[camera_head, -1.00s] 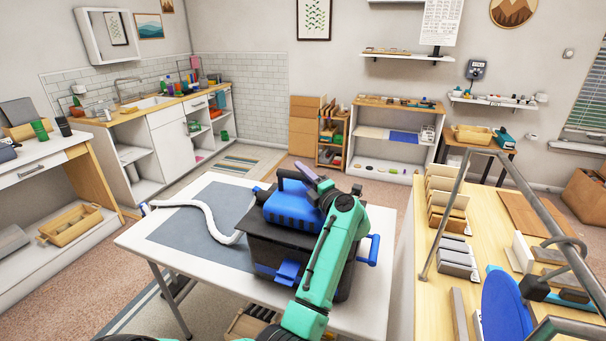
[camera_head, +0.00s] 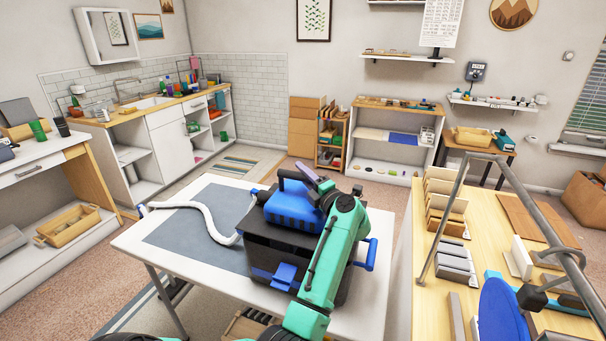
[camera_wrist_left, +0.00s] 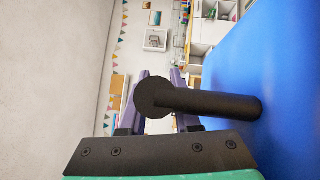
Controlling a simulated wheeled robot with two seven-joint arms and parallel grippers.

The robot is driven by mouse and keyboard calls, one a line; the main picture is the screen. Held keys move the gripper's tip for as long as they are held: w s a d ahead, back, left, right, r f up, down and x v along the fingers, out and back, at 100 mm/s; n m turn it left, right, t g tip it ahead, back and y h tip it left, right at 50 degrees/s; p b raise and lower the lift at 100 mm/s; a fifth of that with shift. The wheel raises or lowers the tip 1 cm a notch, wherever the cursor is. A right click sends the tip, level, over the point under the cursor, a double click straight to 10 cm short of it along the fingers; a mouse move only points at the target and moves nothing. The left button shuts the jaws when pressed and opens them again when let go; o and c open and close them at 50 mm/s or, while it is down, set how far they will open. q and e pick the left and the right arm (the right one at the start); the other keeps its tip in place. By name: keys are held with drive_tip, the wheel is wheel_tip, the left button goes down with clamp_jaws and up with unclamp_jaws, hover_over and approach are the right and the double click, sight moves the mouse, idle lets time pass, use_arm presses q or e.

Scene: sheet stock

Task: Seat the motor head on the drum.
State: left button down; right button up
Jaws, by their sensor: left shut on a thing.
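The blue motor head (camera_head: 290,207) with its black handle is over the top of the black drum (camera_head: 262,256), on the white table. It looks close to level; my arm hides its right side, and I cannot tell whether its rim touches the drum all round. My left gripper (camera_head: 323,185) is at the motor head's upper right, shut on its handle. In the left wrist view the black handle (camera_wrist_left: 210,102) runs between the purple fingers, with the motor head's blue body (camera_wrist_left: 275,75) at right. My right gripper is not in view.
A white hose (camera_head: 205,213) lies across the grey mat (camera_head: 190,242) left of the drum. Blue latches (camera_head: 284,276) stick out from the drum. A wooden bench (camera_head: 430,300) with a grey metal frame (camera_head: 448,215) and a blue disc (camera_head: 502,312) stands at right.

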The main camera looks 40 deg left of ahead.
use_arm(q)
drive_tip(key=shift+r, duration=0.1)
drive_tip(key=shift+f, duration=0.25)
drive_tip(key=shift+s, duration=0.1)
idle(0.3)
drive_tip(key=shift+f+b, duration=0.45)
drive_tip(key=shift+f, duration=0.3)
drive_tip(key=shift+f+b, duration=0.3)
drive_tip(key=shift+f, duration=0.15)
drive_tip(key=shift+r, duration=0.1)
idle(0.5)
